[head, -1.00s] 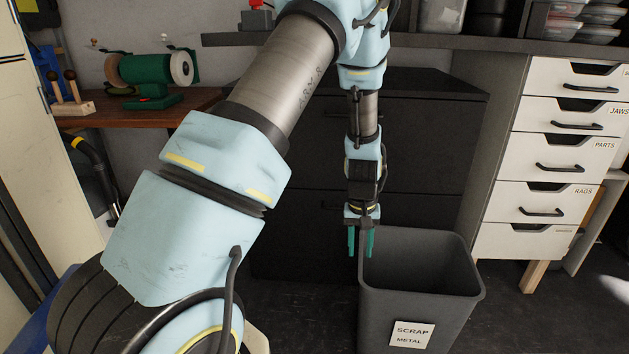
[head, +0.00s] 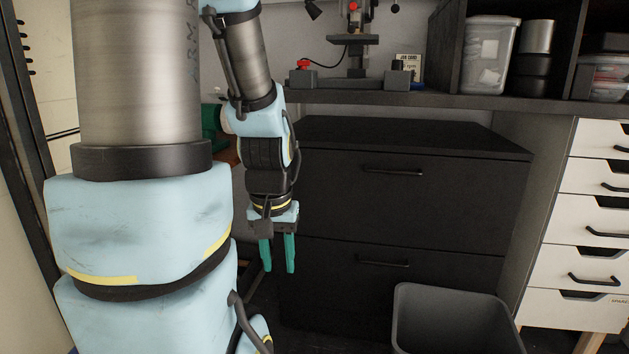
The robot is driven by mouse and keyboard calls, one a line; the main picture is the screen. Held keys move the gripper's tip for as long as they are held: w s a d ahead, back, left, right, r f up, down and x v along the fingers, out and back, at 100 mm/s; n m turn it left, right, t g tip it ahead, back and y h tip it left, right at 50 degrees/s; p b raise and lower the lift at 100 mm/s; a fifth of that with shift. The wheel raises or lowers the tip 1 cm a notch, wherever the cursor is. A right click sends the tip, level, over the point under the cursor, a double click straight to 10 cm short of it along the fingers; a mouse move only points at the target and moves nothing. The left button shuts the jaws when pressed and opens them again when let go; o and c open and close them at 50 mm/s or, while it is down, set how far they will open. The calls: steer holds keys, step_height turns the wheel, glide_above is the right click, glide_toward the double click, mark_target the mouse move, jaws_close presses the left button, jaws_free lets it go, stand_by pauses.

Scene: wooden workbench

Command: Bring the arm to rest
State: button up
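My gripper (head: 278,254) hangs pointing down in the head view, left of the centre. Its two green fingers are apart with nothing between them. It is in front of the left side of a black drawer cabinet (head: 335,205). My arm comes down from the top of the view, bent, and fills much of the left side.
A dark grey bin (head: 455,318) stands on the floor at the lower right, right of my gripper. A white drawer unit (head: 590,220) is at the right. A dark bench top (head: 440,99) above the cabinet holds a drill press (head: 357,50) and a clear tub (head: 488,55).

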step_height(320, 180, up, 27)
steer(key=p, duration=2.5)
steer(key=shift+f, duration=0.15)
